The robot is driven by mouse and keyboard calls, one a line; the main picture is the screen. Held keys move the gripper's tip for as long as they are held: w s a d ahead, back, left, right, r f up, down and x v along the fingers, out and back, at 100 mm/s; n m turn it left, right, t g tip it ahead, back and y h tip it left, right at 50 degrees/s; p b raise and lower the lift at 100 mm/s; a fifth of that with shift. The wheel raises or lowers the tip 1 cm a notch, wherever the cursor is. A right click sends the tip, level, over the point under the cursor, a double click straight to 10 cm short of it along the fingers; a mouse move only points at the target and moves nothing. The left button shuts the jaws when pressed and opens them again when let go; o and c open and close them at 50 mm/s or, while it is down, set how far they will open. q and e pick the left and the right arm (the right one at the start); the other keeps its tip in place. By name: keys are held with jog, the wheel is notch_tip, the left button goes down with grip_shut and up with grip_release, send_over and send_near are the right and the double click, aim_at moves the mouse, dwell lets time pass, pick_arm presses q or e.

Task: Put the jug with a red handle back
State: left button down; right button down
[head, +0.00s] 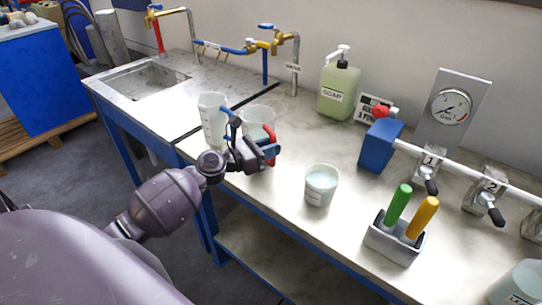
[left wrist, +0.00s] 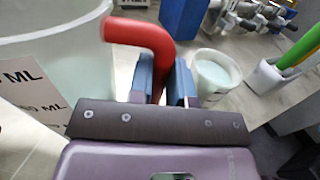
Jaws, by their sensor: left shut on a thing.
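The jug with a red handle (head: 258,118) is a pale translucent vessel standing on or just above the worktop, near the middle left of the head view. My left gripper (head: 262,150) is shut on that handle. In the left wrist view the jug's pale wall (left wrist: 50,50) with ML labels fills the left, and the red handle (left wrist: 145,35) sits between the blue fingers (left wrist: 160,80). The fingers and wrist hide part of the jug in the head view. My right gripper is not in view.
Another pale jug (head: 211,122), with a blue handle, stands close on the left. A small cup (head: 320,185) stands to the right, and a holder (head: 394,240) with green and yellow handles beyond it. A soap bottle (head: 338,90) is behind. A sink (head: 150,78) lies far left.

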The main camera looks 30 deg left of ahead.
pick_arm(q)
jog(key=shift+w+f, duration=0.1)
jog(key=shift+f, duration=0.85)
jog(key=shift+b, duration=0.3)
jog(key=c, duration=1.1)
grip_release()
jog(key=shift+f, duration=0.1)
jog(key=shift+o, duration=0.2)
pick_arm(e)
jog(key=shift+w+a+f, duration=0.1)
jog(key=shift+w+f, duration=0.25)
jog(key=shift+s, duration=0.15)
